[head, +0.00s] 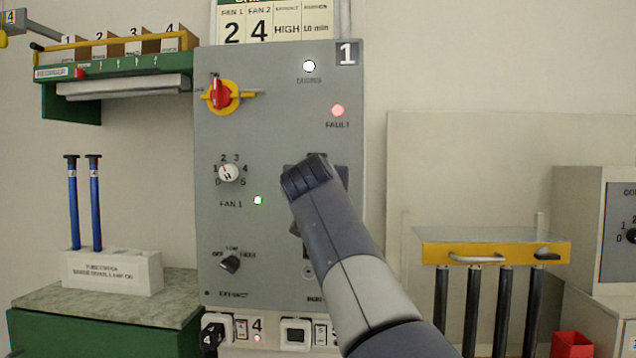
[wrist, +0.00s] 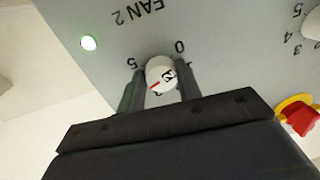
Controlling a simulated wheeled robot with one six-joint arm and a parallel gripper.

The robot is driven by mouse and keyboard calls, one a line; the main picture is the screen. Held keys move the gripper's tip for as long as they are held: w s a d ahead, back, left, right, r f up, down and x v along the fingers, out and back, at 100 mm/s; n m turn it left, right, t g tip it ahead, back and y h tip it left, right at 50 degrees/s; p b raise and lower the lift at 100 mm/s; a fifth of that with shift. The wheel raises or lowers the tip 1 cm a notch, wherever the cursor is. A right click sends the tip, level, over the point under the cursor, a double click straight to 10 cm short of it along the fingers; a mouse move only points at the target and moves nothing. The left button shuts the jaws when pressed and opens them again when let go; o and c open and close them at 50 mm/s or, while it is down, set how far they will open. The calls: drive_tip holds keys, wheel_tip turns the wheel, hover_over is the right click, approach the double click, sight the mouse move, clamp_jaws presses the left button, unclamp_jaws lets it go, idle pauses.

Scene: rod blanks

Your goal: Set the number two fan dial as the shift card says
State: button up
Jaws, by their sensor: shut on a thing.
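The shift card (head: 275,22) at the top of the panel reads FAN 1 2, FAN 2 4, EXTRACT HIGH and 10 min. In the wrist view the white fan 2 dial (wrist: 160,74) sits between the two fingers of my gripper (wrist: 160,90), which is shut on it. Its red pointer line slants to the lower left, away from the FAN 2 label. The 0 and 5 marks show; my fingers hide some other marks. In the head view my arm covers this dial.
The grey panel (head: 215,285) carries the fan 1 dial (head: 228,173), a red and yellow switch (head: 220,95) and the black extract knob (head: 230,263). A red fault lamp (head: 337,110) glows. A green lamp (wrist: 89,43) is lit beside the FAN 2 label.

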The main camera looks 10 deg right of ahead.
drive_tip(key=shift+f+m, duration=0.1)
drive_tip(key=shift+m, duration=0.3)
drive_tip(key=o, duration=1)
drive_tip(key=b+v, duration=0.1)
drive_tip(key=v, duration=0.9)
drive_tip(key=shift+s+a+b, duration=0.1)
drive_tip(key=shift+s+b, duration=0.3)
drive_tip(key=p+x, duration=0.1)
drive_tip(key=x, duration=0.9)
drive_tip(key=shift+w+p, duration=0.4)
